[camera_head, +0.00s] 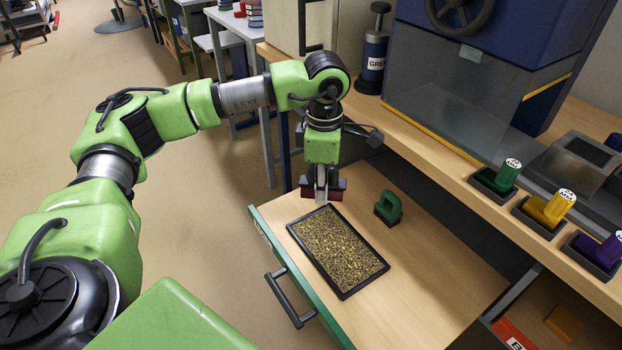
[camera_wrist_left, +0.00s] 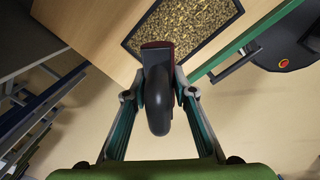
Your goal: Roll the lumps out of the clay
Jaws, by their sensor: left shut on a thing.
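A black-rimmed tray (camera_head: 346,296) holds brown, grainy, lumpy clay (camera_head: 340,248). It lies in an open wooden drawer with a green front. The tray and clay (camera_wrist_left: 180,22) also show at the top of the left wrist view. I cannot tell whether the tool touches the clay. My right gripper is out of view.
A green handled tool (camera_head: 389,208) stands in the drawer right of the tray. The drawer's black pull (camera_head: 290,300) juts out in front. The bench above carries a glass-fronted blue cabinet (camera_head: 470,90) and green, yellow and purple handled stamps. The drawer's right part is bare.

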